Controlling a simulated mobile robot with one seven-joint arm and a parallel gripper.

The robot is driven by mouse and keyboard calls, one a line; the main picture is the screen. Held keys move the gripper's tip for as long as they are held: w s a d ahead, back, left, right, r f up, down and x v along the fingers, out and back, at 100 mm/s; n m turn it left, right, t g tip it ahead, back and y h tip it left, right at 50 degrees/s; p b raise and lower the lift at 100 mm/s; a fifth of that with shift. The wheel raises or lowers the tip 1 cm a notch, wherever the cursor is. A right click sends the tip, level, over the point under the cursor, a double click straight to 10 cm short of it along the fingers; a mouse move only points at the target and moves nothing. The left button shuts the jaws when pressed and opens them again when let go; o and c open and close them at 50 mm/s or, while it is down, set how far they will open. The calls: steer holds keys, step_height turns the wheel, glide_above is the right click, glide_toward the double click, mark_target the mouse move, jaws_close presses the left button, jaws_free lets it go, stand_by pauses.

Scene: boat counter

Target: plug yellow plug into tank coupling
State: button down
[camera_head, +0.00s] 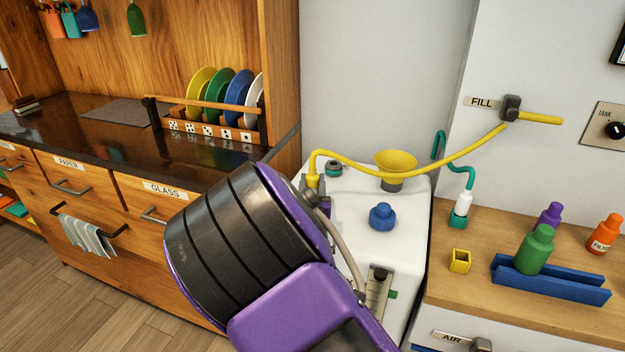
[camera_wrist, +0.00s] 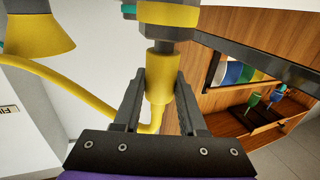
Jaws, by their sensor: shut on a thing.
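My gripper (camera_wrist: 158,85) is shut on the yellow plug (camera_wrist: 158,72), with one dark finger on each side of its body. In the head view, the plug (camera_head: 312,178) is upright above the left part of the white tank top, with the yellow hose leaving its upper end. A grey hex nut and a wider yellow collar show at its tip in the wrist view. A dark round fitting with teal, probably the tank coupling (camera_head: 333,168), stands just right of and behind the plug. Teal edges show behind the tip in the wrist view; I cannot tell whether they touch.
A yellow funnel (camera_head: 396,162) and a blue cap (camera_head: 382,217) stand on the white tank top (camera_head: 345,215). The yellow hose (camera_head: 440,168) runs to a wall clip near the FILL label (camera_head: 482,102).

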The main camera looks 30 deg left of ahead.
steer(key=shift+r, duration=0.1)
steer(key=shift+r+p, duration=0.65)
steer(key=shift+r, duration=0.55)
steer(key=shift+b, duration=0.65)
stand_by(1.0)
steer(key=shift+f, duration=1.25)
steer(key=shift+c, duration=1.9)
jaws_free()
steer(key=v, duration=1.7)
steer(key=shift+s+d+p, duration=0.2)
steer(key=shift+p, duration=0.15)
